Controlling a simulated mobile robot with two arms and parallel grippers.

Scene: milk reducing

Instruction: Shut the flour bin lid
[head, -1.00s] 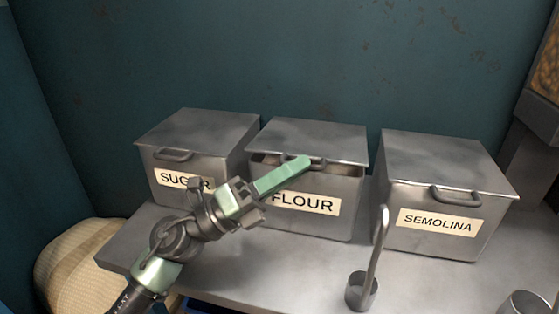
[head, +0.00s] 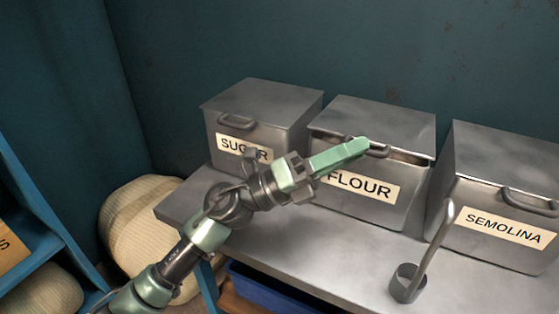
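The flour bin (head: 320,187) is a grey metal box with a FLOUR label, in the middle of the row in the head view. Its lid (head: 385,118) lies nearly flat, with a narrow gap showing under its front edge. The lid's handle (head: 379,151) is partly hidden behind my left gripper (head: 362,146). The green fingers of that gripper reach across the bin's front, with their tips at the handle. They overlap in this view, so I cannot tell whether they are open or grip the handle. My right gripper is not in view.
The sugar bin (head: 262,100) stands left of the flour bin and the semolina bin (head: 500,160) right; both lids are down. A ladle-like scoop (head: 407,284) stands on the metal counter (head: 335,250). A sack (head: 135,220) and blue shelving (head: 35,190) are at left.

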